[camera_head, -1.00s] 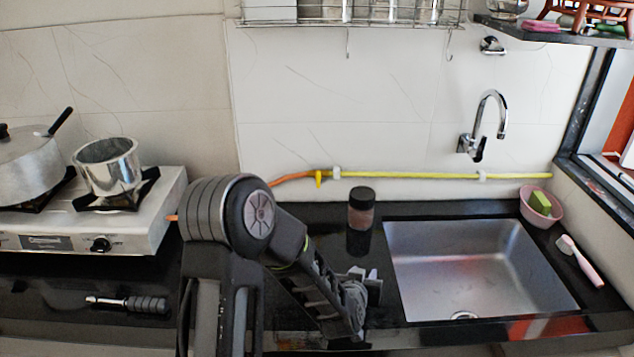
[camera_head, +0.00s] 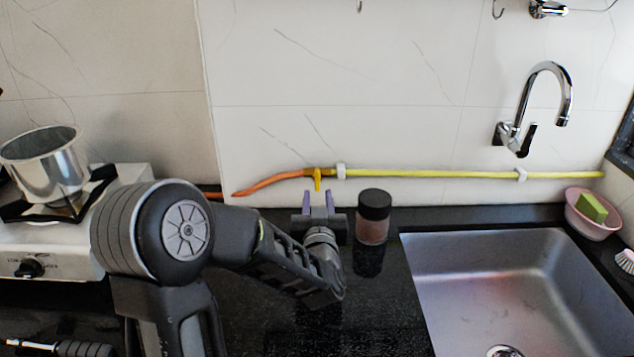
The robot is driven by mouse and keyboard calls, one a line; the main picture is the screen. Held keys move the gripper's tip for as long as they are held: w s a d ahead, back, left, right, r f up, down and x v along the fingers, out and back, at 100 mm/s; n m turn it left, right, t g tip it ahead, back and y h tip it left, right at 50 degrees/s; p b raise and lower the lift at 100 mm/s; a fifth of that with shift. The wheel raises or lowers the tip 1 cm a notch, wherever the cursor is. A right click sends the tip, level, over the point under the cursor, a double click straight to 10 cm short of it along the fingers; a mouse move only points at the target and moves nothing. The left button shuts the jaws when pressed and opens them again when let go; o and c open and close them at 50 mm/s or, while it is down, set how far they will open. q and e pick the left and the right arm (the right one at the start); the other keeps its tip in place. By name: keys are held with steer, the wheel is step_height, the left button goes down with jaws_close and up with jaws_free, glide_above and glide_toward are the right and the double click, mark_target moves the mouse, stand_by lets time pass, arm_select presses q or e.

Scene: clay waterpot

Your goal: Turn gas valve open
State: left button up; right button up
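The gas valve (camera_head: 317,180) is a small yellow-orange handle on the pipe along the wall, where the orange hose (camera_head: 268,182) meets the yellow pipe (camera_head: 430,174). Its handle points straight down from the pipe. My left gripper (camera_head: 318,200) is just below the valve, pointing at the wall, with its two purple-grey fingertips apart, one on each side of the handle's lower end. I cannot tell whether they touch it. My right gripper is out of view.
A dark-lidded jar (camera_head: 373,217) stands on the black counter close to the right of my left gripper. The steel sink (camera_head: 500,280) is further right, with a pink bowl (camera_head: 590,222) behind it. The stove (camera_head: 125,177) with a steel pot (camera_head: 45,165) is at the left.

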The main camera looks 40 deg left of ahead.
mark_target(317, 180)
arm_select(q)
steer(key=shift+w, duration=0.1)
steer(key=p+x, duration=0.1)
steer(key=x, duration=0.6)
steer(key=shift+w+a, duration=0.15)
steer(key=shift+c, duration=0.4)
jaws_close()
